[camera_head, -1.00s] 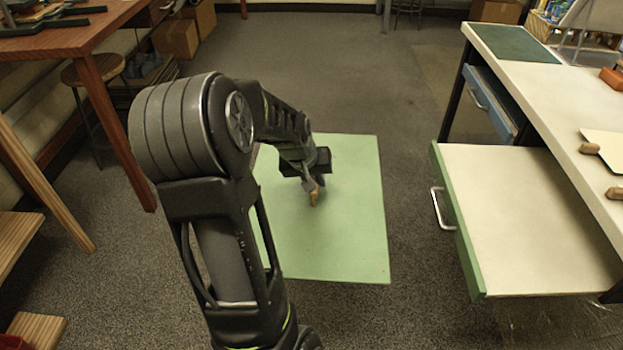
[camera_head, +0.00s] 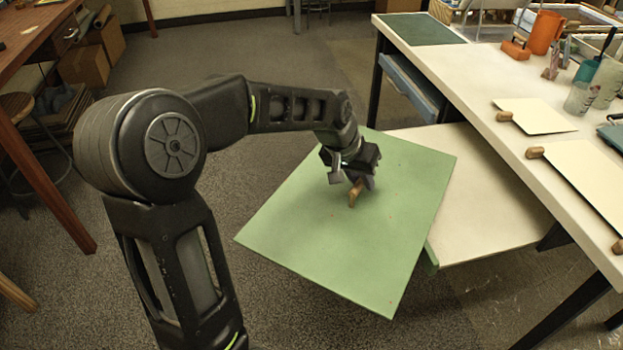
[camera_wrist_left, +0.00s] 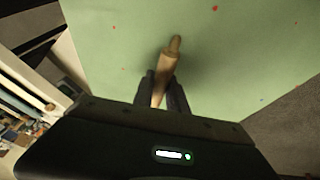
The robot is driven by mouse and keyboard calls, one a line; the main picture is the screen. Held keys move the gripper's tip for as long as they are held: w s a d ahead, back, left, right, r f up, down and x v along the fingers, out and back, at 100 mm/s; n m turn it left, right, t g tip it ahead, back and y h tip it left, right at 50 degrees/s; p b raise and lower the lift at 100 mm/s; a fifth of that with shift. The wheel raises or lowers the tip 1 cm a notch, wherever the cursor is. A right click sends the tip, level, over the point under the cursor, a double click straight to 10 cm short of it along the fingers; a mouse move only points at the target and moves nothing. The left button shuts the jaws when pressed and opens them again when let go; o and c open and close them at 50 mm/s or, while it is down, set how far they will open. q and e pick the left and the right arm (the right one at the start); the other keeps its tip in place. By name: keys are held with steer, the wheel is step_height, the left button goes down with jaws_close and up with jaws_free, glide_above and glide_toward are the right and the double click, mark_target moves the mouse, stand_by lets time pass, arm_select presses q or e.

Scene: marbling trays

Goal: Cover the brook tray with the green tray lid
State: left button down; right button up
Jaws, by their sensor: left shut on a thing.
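The green tray lid (camera_head: 400,235) is a flat green panel with a few red specks and a wooden handle (camera_head: 353,196). My left gripper (camera_head: 354,183) is shut on that handle and holds the lid above the floor. The lid overlaps the left part of a pulled-out cream surface (camera_head: 495,215) with a green front, hiding most of that front. A blue-fronted tray (camera_head: 412,84) is under the table farther back. I cannot tell which one is the brook tray. In the left wrist view the handle (camera_wrist_left: 168,62) sits between the fingers. My right gripper is not in view.
The white table (camera_head: 470,75) on the right carries cream panels (camera_head: 535,115) with wooden handles, an orange cup (camera_head: 545,32) and jars. A dark green mat (camera_head: 420,29) lies at its far end. A brown table (camera_head: 45,25) and stool stand at left.

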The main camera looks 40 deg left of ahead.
arm_select(q)
steer(key=d+r+m+p, duration=0.2)
steer(key=d+r+p, duration=0.8)
steer(key=r+p, duration=0.5)
steer(key=shift+d+r+m+h, duration=0.25)
steer(key=shift+r+m+h, duration=0.05)
steer(key=shift+h, duration=0.1)
steer(key=shift+w, duration=0.1)
